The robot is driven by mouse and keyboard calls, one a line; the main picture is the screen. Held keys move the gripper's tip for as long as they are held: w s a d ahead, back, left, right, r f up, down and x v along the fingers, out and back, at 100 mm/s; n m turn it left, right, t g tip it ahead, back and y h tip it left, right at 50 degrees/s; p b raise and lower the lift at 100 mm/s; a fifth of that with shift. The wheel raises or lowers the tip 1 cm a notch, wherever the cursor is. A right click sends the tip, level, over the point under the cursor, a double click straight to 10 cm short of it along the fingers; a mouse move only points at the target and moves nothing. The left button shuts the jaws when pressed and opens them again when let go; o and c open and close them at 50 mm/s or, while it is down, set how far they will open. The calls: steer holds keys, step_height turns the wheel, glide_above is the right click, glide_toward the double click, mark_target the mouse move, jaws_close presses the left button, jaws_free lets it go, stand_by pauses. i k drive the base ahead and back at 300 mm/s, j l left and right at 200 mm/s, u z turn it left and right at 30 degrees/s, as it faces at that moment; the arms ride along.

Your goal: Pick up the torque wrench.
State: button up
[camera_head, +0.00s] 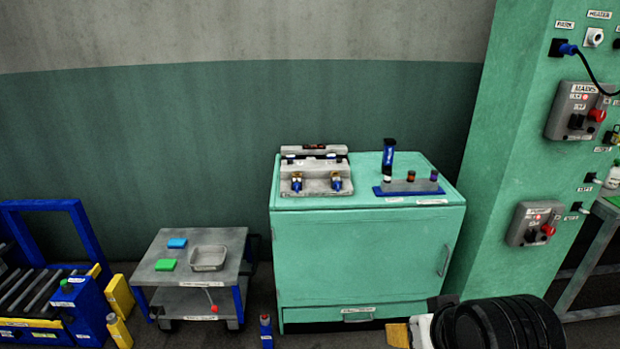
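I cannot pick out the torque wrench with certainty. A tall blue and black handled tool (389,158) stands upright at the blue-based rack on top of the green cabinet, and it may be the wrench. A thin piece with a red tip (212,304) lies on the lower shelf of the grey cart, too small to identify. A black ribbed rounded part at the lower right looks like part of my arm. No gripper fingers can be made out, and nothing touches the tall tool.
The green cabinet (365,250) also carries a grey fixture (316,176). Left of it stands a cart (172,248) with a grey tray (208,258) and blue and green blocks. A roller conveyor (28,290) is far left. A green control column (505,150) rises at the right.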

mark_target(389, 143)
steer(key=i+l+u, duration=0.25)
steer(key=i, duration=0.25)
steer(key=i+l+u, duration=0.25)
steer(key=i, duration=0.25)
steer(key=i+j+z, duration=0.25)
steer(key=i, duration=0.25)
steer(key=i+j+z, duration=0.25)
steer(key=i, duration=0.3)
steer(key=i+j+z, duration=0.25)
steer(key=i+j, duration=0.1)
steer(key=i, duration=0.15)
